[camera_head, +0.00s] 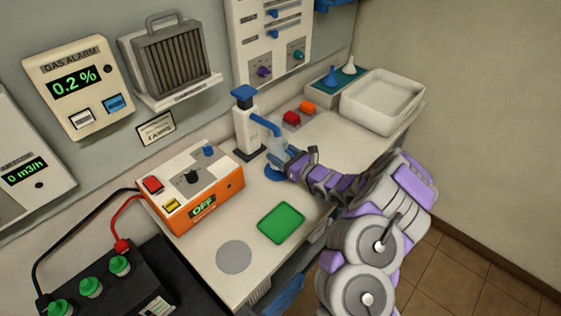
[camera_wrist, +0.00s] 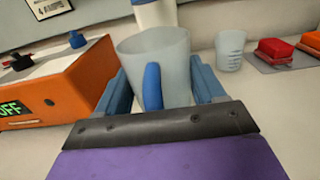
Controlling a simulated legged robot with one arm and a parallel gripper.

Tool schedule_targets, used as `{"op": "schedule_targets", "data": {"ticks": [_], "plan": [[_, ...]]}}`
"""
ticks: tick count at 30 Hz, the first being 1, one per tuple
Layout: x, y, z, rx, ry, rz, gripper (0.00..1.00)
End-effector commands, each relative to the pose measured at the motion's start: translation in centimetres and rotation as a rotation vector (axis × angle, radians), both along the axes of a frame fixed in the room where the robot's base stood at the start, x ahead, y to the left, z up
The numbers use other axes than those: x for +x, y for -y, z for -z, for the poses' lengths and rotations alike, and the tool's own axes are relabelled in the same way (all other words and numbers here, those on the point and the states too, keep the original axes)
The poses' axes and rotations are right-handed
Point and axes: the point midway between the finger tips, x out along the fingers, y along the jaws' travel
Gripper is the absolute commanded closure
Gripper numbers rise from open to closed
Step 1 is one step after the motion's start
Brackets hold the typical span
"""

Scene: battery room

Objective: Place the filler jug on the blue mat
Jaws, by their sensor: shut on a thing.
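The filler jug (camera_wrist: 180,60) is a translucent grey cup with a blue handle (camera_wrist: 152,88). In the wrist view it stands upright between the blue fingers of my gripper (camera_wrist: 165,88), which is shut on it. In the head view the jug (camera_head: 274,143) is partly hidden by my gripper (camera_head: 284,160), close to the spout of the white dispenser.
The white dispenser (camera_head: 246,128) with a blue top stands left of the jug. An orange box (camera_head: 228,187) is farther left. A green square mat (camera_head: 281,223) and a grey round mat (camera_head: 234,257) lie in front. A small marked cup (camera_wrist: 229,50) and red block (camera_head: 291,118) stand behind.

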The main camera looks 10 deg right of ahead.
Motion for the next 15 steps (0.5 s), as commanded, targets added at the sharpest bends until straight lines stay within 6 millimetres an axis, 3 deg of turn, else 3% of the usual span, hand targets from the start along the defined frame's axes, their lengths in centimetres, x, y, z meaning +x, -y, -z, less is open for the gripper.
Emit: {"op": "schedule_targets", "data": {"ticks": [3, 9, 15], "plan": [[0.7, -0.2, 0.3, -0.001, -0.001, -0.004, 0.62], [0.5, -0.1, 3.5, 0.001, -0.003, -0.003, 0.62], [0.5, -0.1, 3.6, 0.002, 0.0, -0.002, 0.62]]}}
